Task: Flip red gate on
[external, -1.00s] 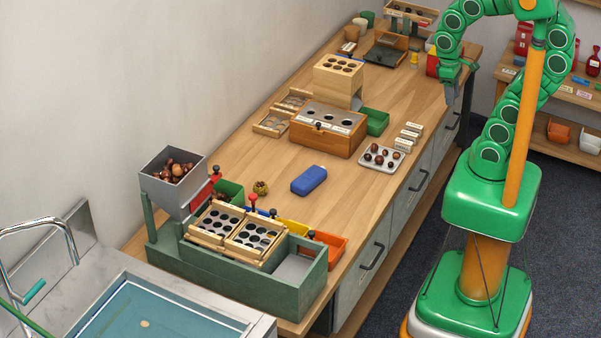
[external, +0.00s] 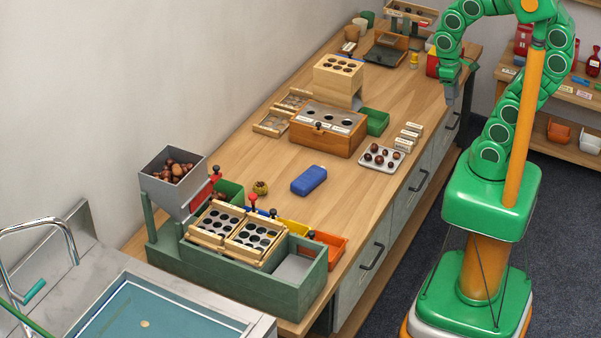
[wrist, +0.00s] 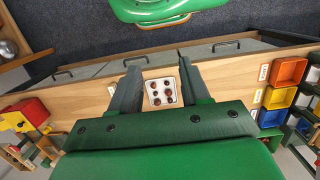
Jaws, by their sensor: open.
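The red gate (external: 215,172) is a small red piece at the mouth of the grey hopper (external: 170,185), which holds brown chestnuts, at the near left of the bench. A red knob also stands by the wooden hole trays (external: 238,232) beside it. The gate's exact setting is too small to tell. My gripper (external: 451,98) hangs at the right edge of the bench, far from the gate. In the wrist view my gripper (wrist: 158,85) is open and empty, with its two fingers apart. The red gate cannot be made out in the wrist view.
A white tray of chestnuts (external: 366,164), a wooden box with holes (external: 318,146) and a blue block (external: 309,180) stand on the bench. An orange bin (external: 331,243) sits by the sorter. Bare wood lies between the block and the box.

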